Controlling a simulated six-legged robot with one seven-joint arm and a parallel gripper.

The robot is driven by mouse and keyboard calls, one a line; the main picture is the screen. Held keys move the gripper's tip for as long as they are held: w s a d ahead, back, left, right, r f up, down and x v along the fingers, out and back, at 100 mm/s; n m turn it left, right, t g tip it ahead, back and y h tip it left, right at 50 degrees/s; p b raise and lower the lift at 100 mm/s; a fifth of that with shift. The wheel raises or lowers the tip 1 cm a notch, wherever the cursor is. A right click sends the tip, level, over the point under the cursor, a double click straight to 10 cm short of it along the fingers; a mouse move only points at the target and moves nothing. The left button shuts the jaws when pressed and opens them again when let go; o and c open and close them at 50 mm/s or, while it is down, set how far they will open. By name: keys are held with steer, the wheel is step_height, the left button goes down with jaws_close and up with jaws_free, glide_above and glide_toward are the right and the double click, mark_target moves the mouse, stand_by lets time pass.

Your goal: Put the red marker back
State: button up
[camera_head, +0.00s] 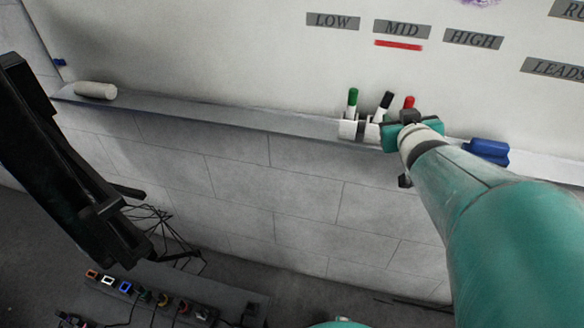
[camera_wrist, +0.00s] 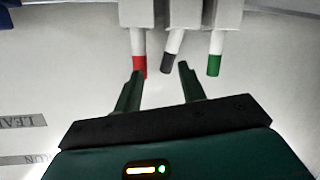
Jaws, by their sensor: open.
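The red marker, white with a red cap (camera_head: 408,102), stands cap up in the rightmost cup of the white holder (camera_head: 347,130) on the board's ledge. It also shows in the wrist view (camera_wrist: 139,64), its lower end inside a cup. My gripper (camera_wrist: 160,69) is open and empty in front of the holder. In the wrist view, its left fingertip overlaps the red cap; I cannot tell whether they touch. The black marker (camera_head: 386,101) tilts in the middle cup, and the green marker (camera_head: 352,98) stands in the left cup. My gripper hides part of the holder in the head view.
A blue eraser (camera_head: 487,150) lies on the ledge (camera_head: 230,112), right of my gripper. A white roll (camera_head: 96,90) lies at its left end. The whiteboard (camera_head: 250,60) has a red line (camera_head: 398,44) under the MID label (camera_head: 402,29).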

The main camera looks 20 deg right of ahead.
steer(key=s+a+f+n+g+y, duration=0.1)
steer(key=s+a, duration=0.5)
steer(key=a, duration=0.6)
steer(key=s+a+f+n+g+y, duration=0.1)
steer(key=s+a+f+g+y, duration=0.2)
steer(key=a, duration=1)
steer(key=s+g+y, duration=0.2)
steer(key=s+g, duration=0.1)
steer(key=shift+a+f+g, duration=0.15)
steer(key=shift+a+g, duration=0.1)
steer(key=shift+g, duration=0.15)
steer(key=shift+c, duration=0.3)
steer(key=shift+s, duration=0.1)
